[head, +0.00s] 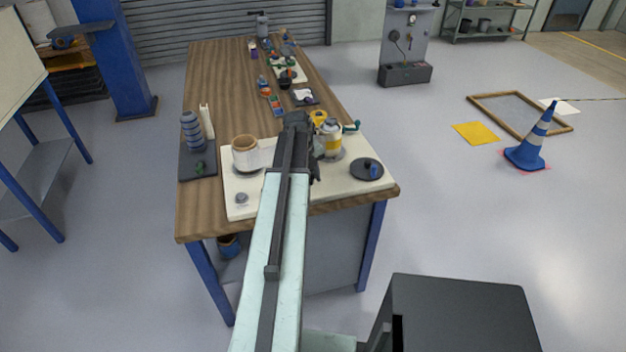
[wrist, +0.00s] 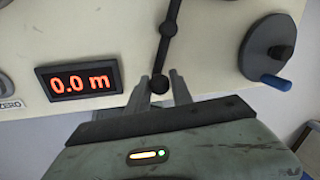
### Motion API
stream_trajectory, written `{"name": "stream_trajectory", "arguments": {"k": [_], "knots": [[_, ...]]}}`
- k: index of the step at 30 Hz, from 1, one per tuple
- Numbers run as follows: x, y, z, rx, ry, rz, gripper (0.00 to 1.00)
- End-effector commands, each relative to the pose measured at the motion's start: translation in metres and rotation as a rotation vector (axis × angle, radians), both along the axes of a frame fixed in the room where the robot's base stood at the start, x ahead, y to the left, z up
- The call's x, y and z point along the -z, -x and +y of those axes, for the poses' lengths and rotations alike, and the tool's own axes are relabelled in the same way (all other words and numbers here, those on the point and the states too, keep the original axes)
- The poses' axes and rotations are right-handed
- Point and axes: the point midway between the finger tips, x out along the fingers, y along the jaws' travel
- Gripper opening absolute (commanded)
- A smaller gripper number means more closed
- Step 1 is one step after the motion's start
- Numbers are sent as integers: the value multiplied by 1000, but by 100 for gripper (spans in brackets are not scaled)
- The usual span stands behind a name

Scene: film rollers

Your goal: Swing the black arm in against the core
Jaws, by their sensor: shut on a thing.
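In the wrist view the black arm (wrist: 165,55) is a thin jointed bar over the cream board, with a round knob (wrist: 159,84) at its near end. My gripper (wrist: 161,79) has its two grey fingers on either side of this knob and is shut on it. The bar runs up from the knob through a round joint and out of the top of the picture. In the head view a pale cylinder with a yellow band (head: 330,140) stands just right of my arm; I cannot tell if it is the core. My own arm hides my fingertips and most of the black arm there.
A wound roll (head: 245,152) with a pale strip stands left of my arm on the cream board (head: 236,180). A dark disc (head: 367,168) with a blue knob lies at the right. A display (wrist: 79,79) reads 0.0 m. Several small things stand farther back.

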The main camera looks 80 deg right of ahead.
Motion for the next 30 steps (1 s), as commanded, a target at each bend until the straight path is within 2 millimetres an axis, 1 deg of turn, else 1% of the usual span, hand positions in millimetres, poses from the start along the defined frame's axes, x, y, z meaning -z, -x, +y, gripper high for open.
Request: {"name": "stream_trajectory", "arguments": {"k": [10,11,12,13,23,26,30], "knots": [[0,1,-2,5,7,-5,0],[0,1,-2,6,7,-4,30],[0,1,-2,6,7,-4,41],[0,1,-2,6,6,-3,48],[-1,2,-1,6,3,-2,48],[-8,2,0,6,3,-2,48],[-28,0,2,5,3,-2,48]]}}
